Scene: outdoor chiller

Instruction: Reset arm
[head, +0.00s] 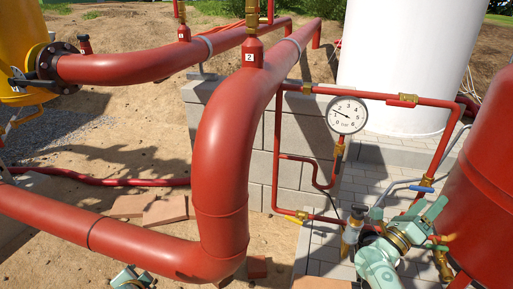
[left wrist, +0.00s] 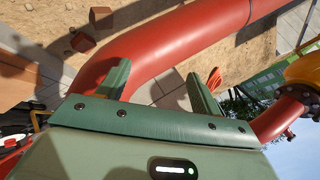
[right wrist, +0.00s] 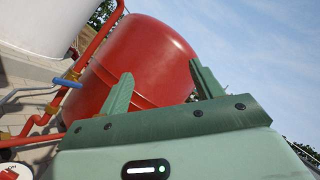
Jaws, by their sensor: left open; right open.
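My right gripper (head: 410,212) is at the lower right of the head view, in front of the red tank. In the right wrist view its two green fingers (right wrist: 160,72) stand apart with nothing between them, and the tank shows beyond. My left gripper (head: 130,278) shows only in part at the bottom edge of the head view, near the thick red pipe. In the left wrist view its fingers (left wrist: 158,72) are spread and empty, with the red pipe (left wrist: 185,45) behind them. I cannot tell the exact gap to pipe or tank.
A thick red bent pipe (head: 225,150) runs across the middle. A dial gauge (head: 346,115) sits on thin red piping. The red tank (head: 485,190) stands at right, a white tank (head: 400,55) behind, and a yellow unit (head: 22,45) at left. Sandy ground (head: 110,150) lies open between pipes.

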